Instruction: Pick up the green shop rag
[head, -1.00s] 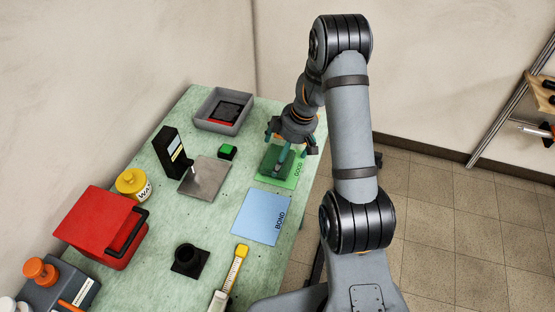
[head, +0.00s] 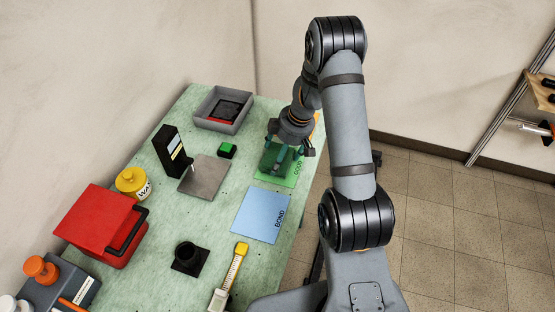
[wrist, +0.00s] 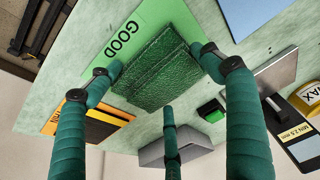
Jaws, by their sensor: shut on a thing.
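The green shop rag (wrist: 155,78) is a dark green, textured folded cloth over the light green GOOD mat (wrist: 118,42). In the head view the rag (head: 277,156) shows between my fingers, partly hidden by them. My gripper (head: 284,158) has teal fingers and points down at the far right part of the bench. In the wrist view my gripper (wrist: 156,62) has fingertips at the rag's left and right edges, with another finger in front of it. It is shut on the rag. How far the rag is off the mat is hard to tell.
A blue BOND mat (head: 262,215) lies nearer on the bench. A grey tray (head: 222,110) stands at the back. A green-topped block (head: 227,151), a metal plate with a black stand (head: 169,150), a yellow WAX jar (head: 132,183) and a red box (head: 103,225) are to the left.

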